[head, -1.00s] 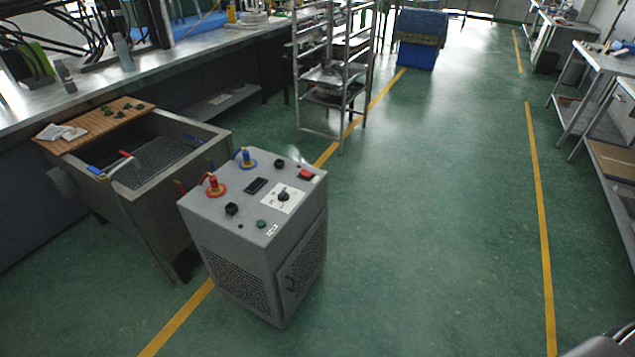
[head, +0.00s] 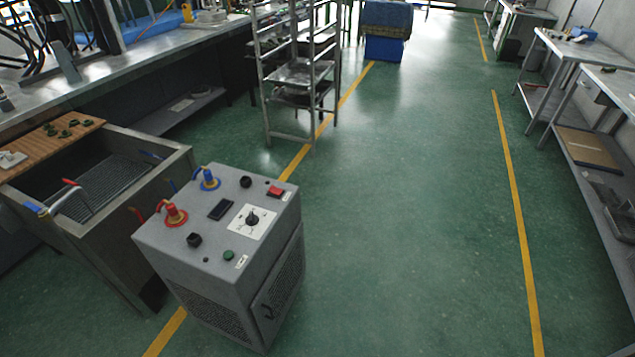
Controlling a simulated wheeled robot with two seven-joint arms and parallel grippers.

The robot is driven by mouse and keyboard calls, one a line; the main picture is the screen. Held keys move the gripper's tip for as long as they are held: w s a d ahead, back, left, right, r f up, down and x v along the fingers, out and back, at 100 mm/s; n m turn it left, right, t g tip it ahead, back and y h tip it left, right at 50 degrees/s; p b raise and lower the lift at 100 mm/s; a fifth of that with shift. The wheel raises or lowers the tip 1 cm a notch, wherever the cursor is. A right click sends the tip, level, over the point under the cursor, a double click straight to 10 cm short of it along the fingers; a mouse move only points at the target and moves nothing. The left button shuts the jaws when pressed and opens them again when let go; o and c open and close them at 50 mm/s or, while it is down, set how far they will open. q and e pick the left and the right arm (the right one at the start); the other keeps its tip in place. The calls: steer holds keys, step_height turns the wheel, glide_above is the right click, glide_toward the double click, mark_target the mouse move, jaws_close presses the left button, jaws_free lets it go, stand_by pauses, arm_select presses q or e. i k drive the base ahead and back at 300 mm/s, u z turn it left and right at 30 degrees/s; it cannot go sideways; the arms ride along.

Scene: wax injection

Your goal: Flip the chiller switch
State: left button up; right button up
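The chiller (head: 222,270) is a grey box standing on the floor at the lower left of the head view. Its top panel holds a red rocker switch (head: 275,191) at the far right corner and a black rotary knob (head: 252,219) on a white plate. A dark display (head: 221,210), a green button (head: 228,255) and black caps sit on the same panel. A red valve (head: 173,213) and a blue valve (head: 208,179) stand along its left side. Neither gripper is in view.
A metal sink tank (head: 120,190) with a wooden board (head: 40,148) stands left of the chiller. A rack (head: 298,90) stands behind it, with a blue bin (head: 385,48) farther back. Tables (head: 590,50) line the right wall. The green floor (head: 420,200) between is clear.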

mark_target(276, 192)
steer(key=u, duration=0.15)
steer(key=i, duration=0.95)
steer(key=u, duration=0.9)
